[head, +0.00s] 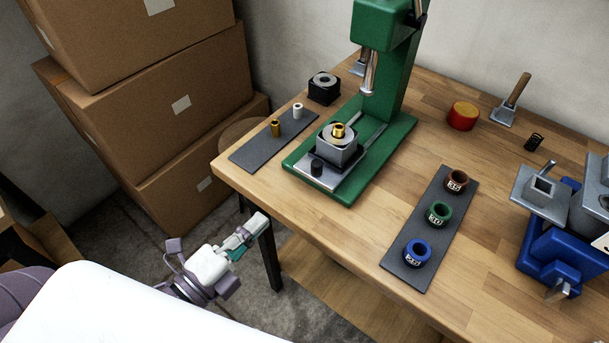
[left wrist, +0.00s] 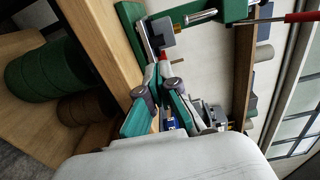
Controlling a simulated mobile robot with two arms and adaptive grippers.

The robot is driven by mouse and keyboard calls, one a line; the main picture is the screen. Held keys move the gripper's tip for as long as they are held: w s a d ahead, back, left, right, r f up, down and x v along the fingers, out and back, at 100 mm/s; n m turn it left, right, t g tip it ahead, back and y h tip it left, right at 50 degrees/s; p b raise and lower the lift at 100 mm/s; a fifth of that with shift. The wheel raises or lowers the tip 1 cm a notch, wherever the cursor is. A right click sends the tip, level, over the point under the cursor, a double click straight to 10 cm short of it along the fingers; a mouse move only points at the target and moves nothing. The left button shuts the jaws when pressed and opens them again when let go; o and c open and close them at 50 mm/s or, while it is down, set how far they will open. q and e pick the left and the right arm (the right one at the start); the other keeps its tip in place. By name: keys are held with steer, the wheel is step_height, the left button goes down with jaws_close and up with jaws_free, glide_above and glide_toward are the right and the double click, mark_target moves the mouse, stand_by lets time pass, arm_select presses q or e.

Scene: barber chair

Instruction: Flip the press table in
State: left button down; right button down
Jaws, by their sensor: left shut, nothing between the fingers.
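The green arbor press (head: 405,75) stands on the wooden bench, its ram (head: 370,75) raised above the base. The grey press table (head: 312,174) sits at the front of the press base, toward the bench's near edge. My left gripper (head: 262,222) is shut and empty, off the bench's near left edge and apart from the press table. Its fingers also show in the left wrist view (left wrist: 163,70). My right gripper is not in view.
A dark mat (head: 250,155) with brass and white pieces lies left of the press. Another mat (head: 405,272) holds three coloured rings on the right. A blue vise (head: 555,240) stands far right. Stacked cardboard boxes (head: 150,90) stand left of the bench.

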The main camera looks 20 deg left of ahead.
arm_select(q)
steer(key=p, duration=0.3)
glide_toward(326, 154)
steer(key=shift+x, duration=0.75)
steer(key=shift+w+d, duration=0.3)
steer(key=shift+w, duration=0.2)
steer(key=p+x, duration=0.1)
steer(key=x, duration=0.9)
steer(key=shift+w+p, duration=0.15)
steer(key=shift+p, duration=0.2)
steer(key=shift+r, duration=0.1)
steer(key=shift+a, duration=0.1)
